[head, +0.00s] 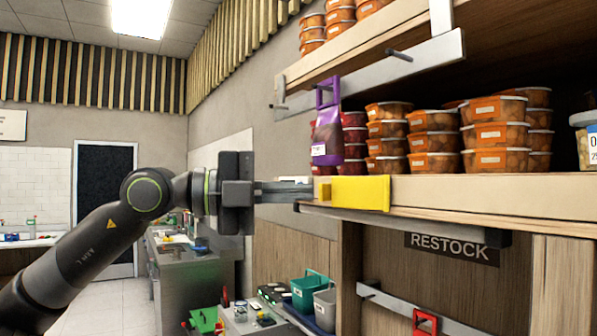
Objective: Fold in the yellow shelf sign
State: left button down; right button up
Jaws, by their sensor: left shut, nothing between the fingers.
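The yellow shelf sign (361,193) is at the front edge of the middle shelf, near the shelf's left end. Its broad face shows as a flat yellow plate, with a small yellow part at its left end. My left gripper (306,191) comes in from the left, shut and empty, with its fingertips just left of the sign's left end. I cannot tell whether the fingertips touch the sign or the shelf end. My right gripper is not in view.
The wooden shelf (480,189) holds stacked orange tubs (433,142). A purple pouch (326,133) hangs above the sign from the upper rail (370,68). A dark bar (420,226) runs under the shelf. A teal basket (309,291) stands lower down. The aisle at left is open.

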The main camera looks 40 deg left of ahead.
pick_arm(q)
jog(key=shift+w+a+p, duration=0.1)
jog(key=shift+w+p, duration=0.25)
jog(key=shift+w, duration=0.35)
